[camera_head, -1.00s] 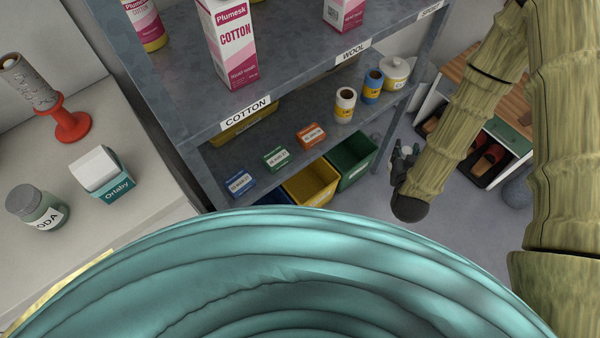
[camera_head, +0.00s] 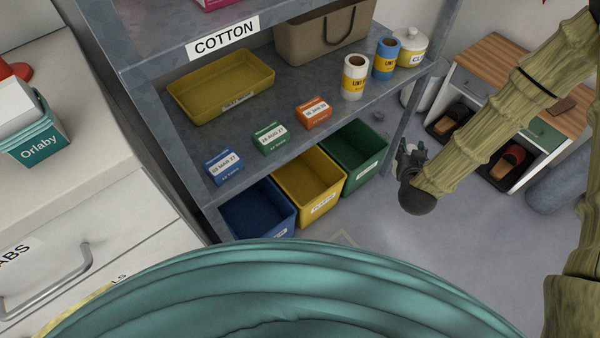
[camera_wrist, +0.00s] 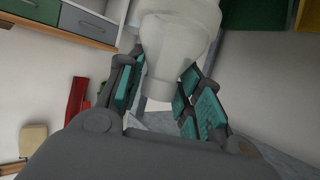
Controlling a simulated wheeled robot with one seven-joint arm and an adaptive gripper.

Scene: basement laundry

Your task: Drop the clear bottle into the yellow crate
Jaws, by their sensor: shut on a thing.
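My gripper (camera_wrist: 164,72) is shut on a translucent, whitish bottle (camera_wrist: 174,45) in the wrist view; the pads press on both sides of its narrower end. The bottle's far end runs out of the picture. In the head view my gripper (camera_head: 411,156) hangs right of the shelf unit, and I cannot clearly make out the bottle there. The yellow crate (camera_head: 300,176) stands on the floor below the lower shelf, between the blue and green crates, with a label on its front. It looks empty. My gripper is to its right, apart from it.
The green crate (camera_head: 352,148) is between my gripper and the yellow one; the blue crate (camera_head: 262,212) is at the left. The lower shelf (camera_head: 290,78) and its post (camera_head: 405,115) rise beside the crates. Floor in front is clear.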

